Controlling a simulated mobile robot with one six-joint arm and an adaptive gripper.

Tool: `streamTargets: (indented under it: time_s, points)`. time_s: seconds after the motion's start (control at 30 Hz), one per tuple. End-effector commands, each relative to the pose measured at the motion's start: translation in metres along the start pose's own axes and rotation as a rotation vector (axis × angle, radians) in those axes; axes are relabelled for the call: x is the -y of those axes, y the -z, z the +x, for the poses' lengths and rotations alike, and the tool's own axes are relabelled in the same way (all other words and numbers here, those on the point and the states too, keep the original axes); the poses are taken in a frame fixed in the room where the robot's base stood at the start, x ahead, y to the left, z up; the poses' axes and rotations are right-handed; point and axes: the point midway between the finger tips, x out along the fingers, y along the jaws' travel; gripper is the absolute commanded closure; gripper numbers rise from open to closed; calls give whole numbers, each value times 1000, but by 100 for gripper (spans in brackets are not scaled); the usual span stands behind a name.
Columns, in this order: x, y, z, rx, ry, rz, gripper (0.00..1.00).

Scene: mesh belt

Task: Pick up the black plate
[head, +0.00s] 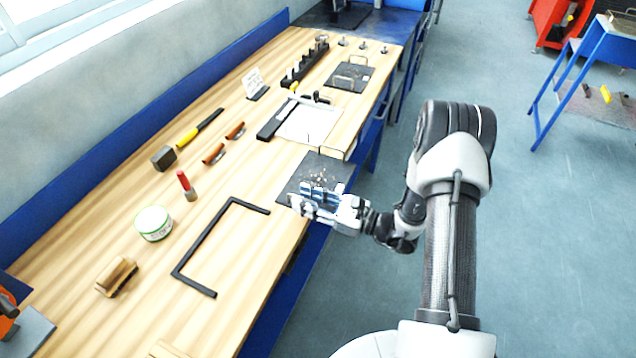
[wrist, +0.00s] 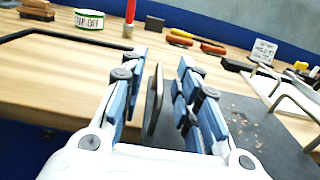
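The black plate (head: 326,166) lies flat at the front edge of the wooden bench, with light crumbs scattered on it. It also shows in the wrist view (wrist: 262,128), right of and beyond the fingers. My gripper (head: 320,192) is over the plate's near part and hides some of it. In the wrist view the two blue-padded fingers (wrist: 164,75) stand apart. A thin upright grey-brown piece (wrist: 153,98), perhaps the plate's handle, is between them, close to the left finger with a clear gap to the right one.
A black angular frame (head: 184,262) lies left of my gripper. A white sheet or board (head: 308,122) lies beyond the plate. Another dark plate with wire handles (head: 349,77) is farther back. A red-topped marker (head: 186,186) and a white tub (head: 153,223) stand on the bench.

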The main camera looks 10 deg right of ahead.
Motion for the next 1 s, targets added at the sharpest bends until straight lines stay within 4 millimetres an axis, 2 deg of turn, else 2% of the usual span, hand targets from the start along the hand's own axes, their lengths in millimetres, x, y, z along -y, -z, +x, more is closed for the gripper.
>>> streamTargets:
  time_s: [0.1,0.53,1.0]
  points:
    - [0,0,0,0,0,0,71]
    - [0,0,0,0,0,0,100]
    - [0,0,0,0,-1,0,100]
